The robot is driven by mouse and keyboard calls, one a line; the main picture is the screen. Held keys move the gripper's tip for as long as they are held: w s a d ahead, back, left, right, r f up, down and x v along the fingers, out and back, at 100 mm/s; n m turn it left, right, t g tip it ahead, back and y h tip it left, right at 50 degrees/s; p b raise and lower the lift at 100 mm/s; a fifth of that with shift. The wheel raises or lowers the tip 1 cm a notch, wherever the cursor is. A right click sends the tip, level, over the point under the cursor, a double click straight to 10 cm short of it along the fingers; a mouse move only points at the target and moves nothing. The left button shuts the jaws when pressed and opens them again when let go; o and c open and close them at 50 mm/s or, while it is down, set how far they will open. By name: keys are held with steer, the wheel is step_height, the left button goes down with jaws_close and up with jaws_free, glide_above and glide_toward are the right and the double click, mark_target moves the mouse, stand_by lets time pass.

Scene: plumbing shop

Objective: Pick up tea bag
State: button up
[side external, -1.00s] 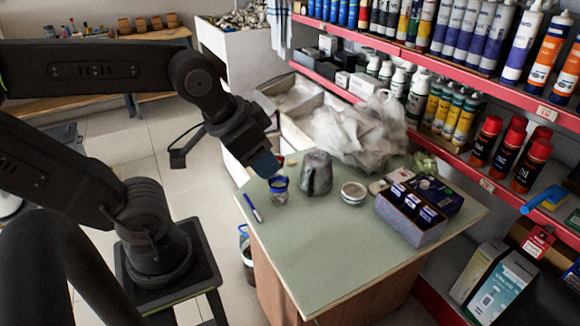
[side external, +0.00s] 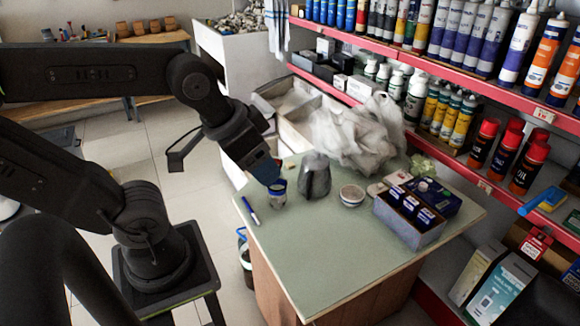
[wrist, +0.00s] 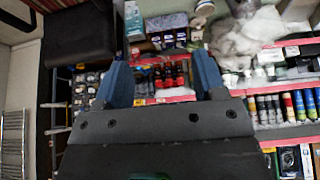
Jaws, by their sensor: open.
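My gripper (side external: 267,172) is open and empty, with blue fingers, above the left back part of the green-topped table (side external: 325,258). Its tip overlaps the top of a small blue-rimmed jar (side external: 278,194) in the side view; I cannot tell if they touch. In the wrist view my gripper (wrist: 163,78) shows its two fingers wide apart with nothing between them. Blue-and-white packets (side external: 410,206), possibly the tea bags, stand in an open box (side external: 397,230) at the table's right. The box also shows at the top of the wrist view (wrist: 166,22). No single loose tea bag is clear.
A metal pitcher (side external: 315,176) stands right of the jar, then a round tin (side external: 351,196). A pen (side external: 251,211) lies on the left edge. A crumpled plastic bag (side external: 357,135) and red-edged shelves (side external: 450,155) stand behind. The table's front middle is clear.

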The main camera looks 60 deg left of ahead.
steer(key=w+a+r+m+g+y, duration=0.1)
steer(key=w+a+m, duration=0.4)
steer(key=w, duration=0.5)
steer(key=w+a+r+m+g, duration=0.1)
steer(key=w+a+m+g, duration=0.1)
steer(key=w+a, duration=0.7)
steer(key=m+g+h, duration=0.1)
steer(key=m+g, duration=0.2)
steer(key=m, duration=0.8)
glide_above(291, 164)
steer(key=f, duration=3.1)
steer(key=shift+s+d+f, duration=0.3)
steer(key=shift+f, duration=0.1)
steer(key=shift+w+a+f, duration=0.1)
steer(key=shift+a+f, duration=0.05)
steer(key=shift+f, duration=1.45)
steer(key=shift+w+a+f, duration=0.1)
steer(key=shift+f, duration=1.5)
steer(key=shift+c, duration=0.2)
